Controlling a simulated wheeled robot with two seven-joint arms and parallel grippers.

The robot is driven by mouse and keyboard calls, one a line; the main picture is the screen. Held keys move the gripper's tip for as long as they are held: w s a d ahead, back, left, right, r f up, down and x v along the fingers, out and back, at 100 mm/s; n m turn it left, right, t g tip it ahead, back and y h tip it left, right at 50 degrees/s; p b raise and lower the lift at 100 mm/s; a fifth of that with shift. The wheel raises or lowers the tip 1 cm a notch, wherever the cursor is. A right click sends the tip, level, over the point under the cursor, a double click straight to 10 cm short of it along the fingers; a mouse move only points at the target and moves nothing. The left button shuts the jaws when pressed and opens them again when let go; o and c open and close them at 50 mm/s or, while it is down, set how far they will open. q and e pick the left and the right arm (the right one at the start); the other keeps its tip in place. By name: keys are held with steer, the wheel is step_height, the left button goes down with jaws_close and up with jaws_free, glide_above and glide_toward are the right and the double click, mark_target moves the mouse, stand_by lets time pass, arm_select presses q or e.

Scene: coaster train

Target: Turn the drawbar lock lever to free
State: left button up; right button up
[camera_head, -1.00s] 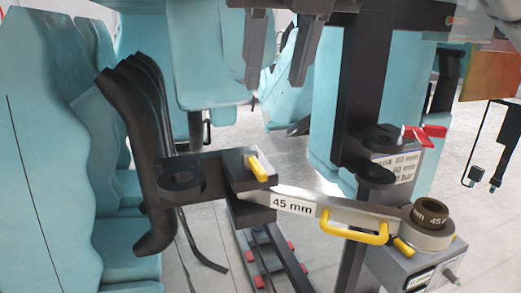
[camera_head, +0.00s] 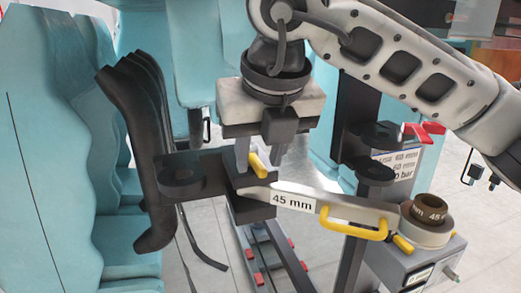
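A light metal drawbar labelled "45 mm" (camera_head: 335,207) runs from a dark forked coupling (camera_head: 257,194) to a ring end marked 45 (camera_head: 428,222) at the right. A short yellow lever (camera_head: 258,165) stands tilted on top of the coupling. Another short yellow lever (camera_head: 402,243) sits by the ring end. Which lever is the drawbar lock is not labelled. My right gripper (camera_head: 259,158) points down over the coupling, its fingers apart, one on each side of the coupling's yellow lever. Contact with it cannot be told. My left gripper is not in view.
A yellow loop handle (camera_head: 352,229) hangs on the drawbar's near side. A grey labelled box with a red lever (camera_head: 424,133) stands at the right. Teal seats (camera_head: 45,160) with black restraints (camera_head: 130,130) fill the left. Dark track (camera_head: 268,255) lies below.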

jaws_close()
